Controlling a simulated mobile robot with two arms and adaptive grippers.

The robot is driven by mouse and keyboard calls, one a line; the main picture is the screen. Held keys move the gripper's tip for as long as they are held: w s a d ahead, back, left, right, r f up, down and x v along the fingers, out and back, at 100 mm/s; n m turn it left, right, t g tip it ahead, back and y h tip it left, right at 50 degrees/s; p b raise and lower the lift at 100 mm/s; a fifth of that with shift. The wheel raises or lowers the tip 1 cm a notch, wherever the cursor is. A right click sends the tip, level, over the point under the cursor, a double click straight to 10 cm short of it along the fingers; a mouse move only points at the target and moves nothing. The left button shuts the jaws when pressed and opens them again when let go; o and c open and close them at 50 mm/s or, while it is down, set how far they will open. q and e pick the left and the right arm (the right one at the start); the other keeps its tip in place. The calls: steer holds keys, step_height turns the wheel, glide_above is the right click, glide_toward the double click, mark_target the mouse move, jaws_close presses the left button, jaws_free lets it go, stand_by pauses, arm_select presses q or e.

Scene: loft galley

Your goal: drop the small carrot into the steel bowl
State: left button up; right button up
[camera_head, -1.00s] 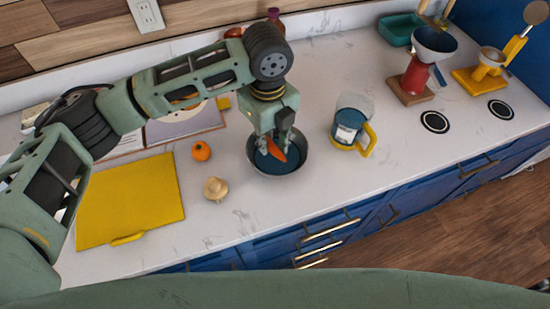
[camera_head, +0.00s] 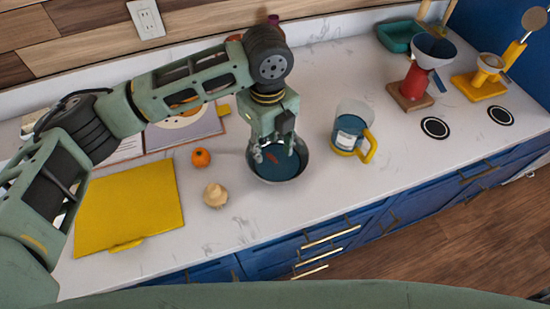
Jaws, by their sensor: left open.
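The steel bowl (camera_head: 278,180) stands on the white counter, with a dark blue inside. The small orange carrot (camera_head: 272,158) shows inside the bowl, below my left gripper's fingers and partly hidden by them. My left gripper (camera_head: 273,148) is over the bowl, pointing down, with its fingers apart and nothing held between them. My right gripper does not show.
A small orange fruit (camera_head: 201,157) and a pale mushroom-like object (camera_head: 215,194) stand left of the bowl. A yellow board (camera_head: 130,208) lies farther left. A glass jug with a yellow handle (camera_head: 351,132) stands to the right. Counter in front of the bowl is clear.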

arm_select(q)
step_height(320, 180, up, 11)
stand_by(0.3)
stand_by(0.5)
